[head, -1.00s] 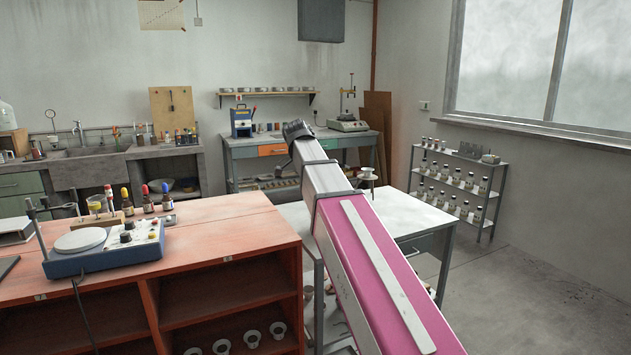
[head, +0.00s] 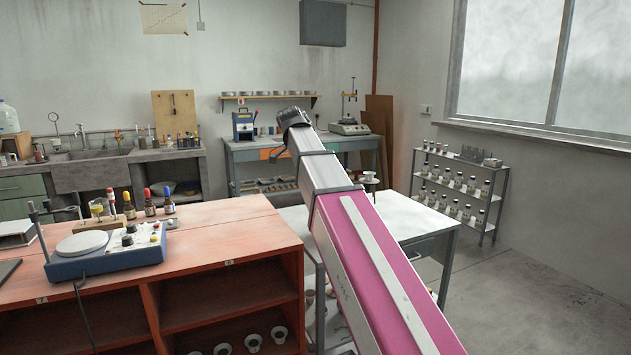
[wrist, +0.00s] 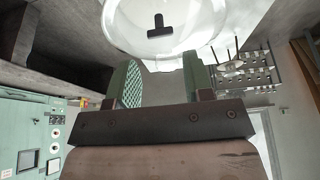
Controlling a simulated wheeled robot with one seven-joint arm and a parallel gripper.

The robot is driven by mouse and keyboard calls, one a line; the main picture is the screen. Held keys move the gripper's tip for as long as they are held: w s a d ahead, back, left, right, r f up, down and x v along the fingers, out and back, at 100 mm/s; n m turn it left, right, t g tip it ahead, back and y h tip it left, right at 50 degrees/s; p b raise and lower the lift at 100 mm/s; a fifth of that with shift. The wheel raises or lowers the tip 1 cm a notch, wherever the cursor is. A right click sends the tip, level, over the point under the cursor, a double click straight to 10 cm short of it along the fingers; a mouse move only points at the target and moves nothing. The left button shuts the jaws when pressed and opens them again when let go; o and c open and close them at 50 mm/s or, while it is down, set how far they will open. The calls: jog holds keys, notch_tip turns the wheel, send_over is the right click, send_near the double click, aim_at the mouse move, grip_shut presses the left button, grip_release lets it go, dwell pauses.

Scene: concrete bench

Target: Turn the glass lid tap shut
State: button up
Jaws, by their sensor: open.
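In the wrist view, a round clear glass lid (wrist: 190,40) fills the top centre, cut off by the upper edge. A black T-shaped tap (wrist: 159,26) sits in its middle. My gripper (wrist: 162,78) is open, with its green-padded fingers spread apart below the tap in the picture. Nothing shows between the pads except background and the lower rim of the glass. The tap appears beyond the fingertips, apart from them. In the head view I cannot make out the lid or tap; my arm reaches over the pale table and its dark end points away.
A pale table (head: 405,217) stands under and right of my arm. An orange bench (head: 225,232) on the left holds a blue stirrer device (head: 105,255) and several dropper bottles (head: 150,203). A bottle shelf (head: 460,190) stands by the right wall. Floor at right is clear.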

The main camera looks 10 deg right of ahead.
jog(key=v, duration=0.5)
jog(key=shift+r, duration=0.1)
